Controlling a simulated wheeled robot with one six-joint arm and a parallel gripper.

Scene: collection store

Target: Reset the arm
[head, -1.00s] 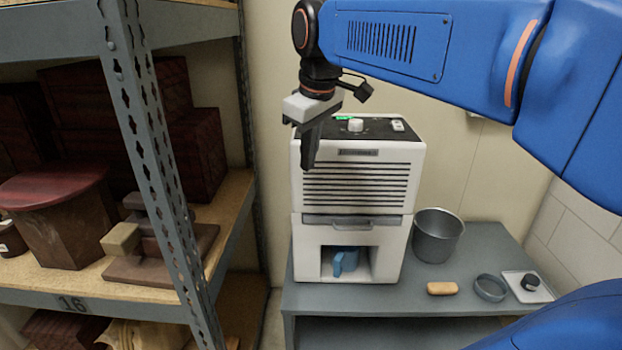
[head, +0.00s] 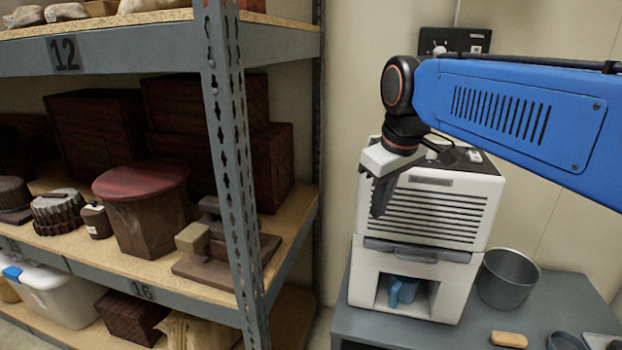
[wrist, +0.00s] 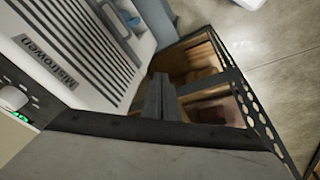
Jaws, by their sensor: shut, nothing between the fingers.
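My blue arm (head: 510,115) reaches in from the right in the head view. My gripper (head: 381,196) hangs pointing down in front of the upper left of a white machine (head: 435,215) with a slatted front. The gripper is shut with nothing in it. In the wrist view the dark fingers of my gripper (wrist: 160,95) show close together near the middle. The machine's slatted front and name label (wrist: 45,62) lie to their left. Whether the gripper touches the machine cannot be told.
A metal shelf rack (head: 222,130) with wooden boxes and other objects stands at the left. A grey table (head: 400,332) bears the machine, a grey pot (head: 507,278) and a tan block (head: 509,339). A blue cup (head: 403,290) sits in the machine's lower opening.

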